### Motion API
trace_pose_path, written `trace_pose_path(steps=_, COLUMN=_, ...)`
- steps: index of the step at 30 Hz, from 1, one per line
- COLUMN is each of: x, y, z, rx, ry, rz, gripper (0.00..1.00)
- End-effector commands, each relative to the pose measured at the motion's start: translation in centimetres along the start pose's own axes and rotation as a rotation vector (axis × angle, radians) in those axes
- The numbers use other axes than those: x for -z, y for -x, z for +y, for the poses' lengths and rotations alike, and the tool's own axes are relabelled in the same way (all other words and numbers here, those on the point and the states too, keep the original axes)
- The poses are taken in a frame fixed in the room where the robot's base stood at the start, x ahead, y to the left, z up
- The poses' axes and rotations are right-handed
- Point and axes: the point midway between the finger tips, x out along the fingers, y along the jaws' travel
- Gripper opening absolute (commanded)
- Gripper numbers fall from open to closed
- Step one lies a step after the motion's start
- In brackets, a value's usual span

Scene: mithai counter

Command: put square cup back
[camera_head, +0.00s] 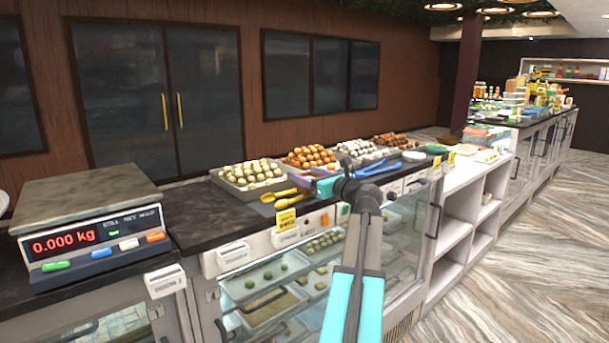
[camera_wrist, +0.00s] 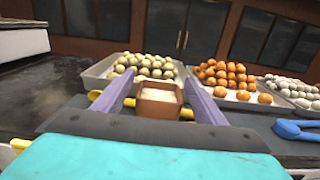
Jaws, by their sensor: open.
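The square cup (camera_wrist: 159,113) is small, brown and pale inside. In the wrist view it sits between the two purple fingers of my gripper (camera_wrist: 159,82). The fingers are spread, with a gap visible at the cup's sides, so my gripper is open around it. Whether the cup's base rests on the counter cannot be told, because my gripper body hides the lower part. In the head view my gripper (camera_head: 325,186) is over the counter near the sweet trays, and the cup is not clearly visible there.
A tray of pale round sweets (camera_wrist: 150,68) and a tray of orange sweets (camera_wrist: 237,80) stand just behind. Yellow tongs (camera_head: 287,195) lie nearby, and blue tongs (camera_wrist: 297,130) lie to the right. A scale (camera_head: 88,225) reading 0.000 kg stands left; dark counter (camera_head: 190,213) lies clear between.

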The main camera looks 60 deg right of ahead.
Motion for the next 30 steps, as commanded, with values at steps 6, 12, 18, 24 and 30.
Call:
trace_pose_path(steps=6, x=0.2, y=3.7, z=0.1, rx=0.002, ry=0.000, rz=-0.001, gripper=0.65)
trace_pose_path(steps=12, x=0.1, y=6.8, z=0.1, rx=0.002, ry=0.001, rz=-0.001, gripper=0.65)
trace_pose_path(steps=18, x=0.1, y=8.6, z=0.0, rx=0.001, ry=0.001, rz=0.000, gripper=0.65)
trace_pose_path(steps=24, x=0.0, y=9.0, z=0.0, rx=-0.001, ry=0.000, rz=0.000, gripper=0.65)
trace_pose_path(steps=30, x=0.0, y=9.0, z=0.0, rx=0.000, ry=0.000, rz=0.000, gripper=0.65)
